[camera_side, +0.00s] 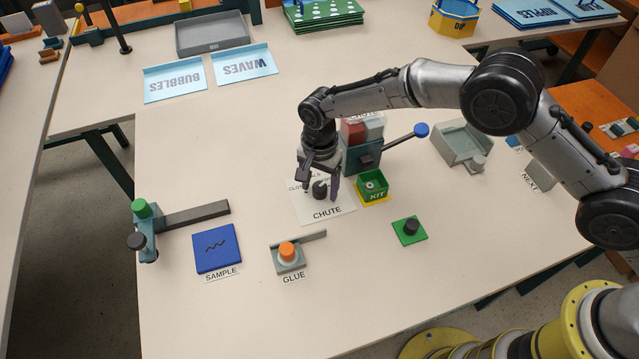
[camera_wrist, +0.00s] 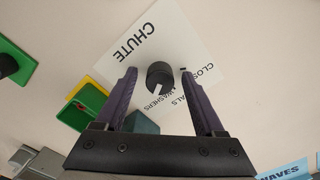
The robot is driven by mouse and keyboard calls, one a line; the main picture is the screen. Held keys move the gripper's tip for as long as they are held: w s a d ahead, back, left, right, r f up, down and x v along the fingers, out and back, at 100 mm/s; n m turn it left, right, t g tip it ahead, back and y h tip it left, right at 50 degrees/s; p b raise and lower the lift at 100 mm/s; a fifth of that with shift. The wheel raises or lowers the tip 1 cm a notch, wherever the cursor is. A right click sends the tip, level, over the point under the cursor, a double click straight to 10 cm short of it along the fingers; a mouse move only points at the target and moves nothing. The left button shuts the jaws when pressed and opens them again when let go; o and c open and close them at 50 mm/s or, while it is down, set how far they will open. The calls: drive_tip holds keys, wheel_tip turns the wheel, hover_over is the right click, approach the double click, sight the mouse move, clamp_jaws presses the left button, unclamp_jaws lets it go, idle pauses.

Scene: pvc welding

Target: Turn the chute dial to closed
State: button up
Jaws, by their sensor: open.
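The chute dial is a dark round knob (camera_side: 319,189) on a white card marked CHUTE (camera_side: 328,211). In the wrist view the knob (camera_wrist: 160,75) has a white pointer slanting down toward the WASHERS label. The CLOSED label (camera_wrist: 203,72) is to the right of the knob, partly covered by a finger, with another label, partly hidden, between the two. My gripper (camera_side: 321,193) points down over the card. In the wrist view its open fingers (camera_wrist: 158,73) stand on either side of the knob, with a gap visible on both sides.
A green KIT box (camera_side: 373,191) on a yellow base stands just right of the card. Behind it is a grey-blue chute block (camera_side: 362,158) with a blue-knobbed lever (camera_side: 421,130). A green pad with a dark knob (camera_side: 410,229) lies front right.

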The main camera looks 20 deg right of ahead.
clamp_jaws()
idle(0.3)
drive_tip(key=shift+n, duration=0.4)
drive_tip(key=n, duration=0.5)
drive_tip(key=shift+r, duration=0.1)
drive_tip(key=n, duration=0.5)
drive_tip(key=shift+n, duration=0.4)
drive_tip(key=n, duration=1.2)
drive_tip(key=shift+w, duration=0.1)
drive_tip(key=shift+n, duration=0.3)
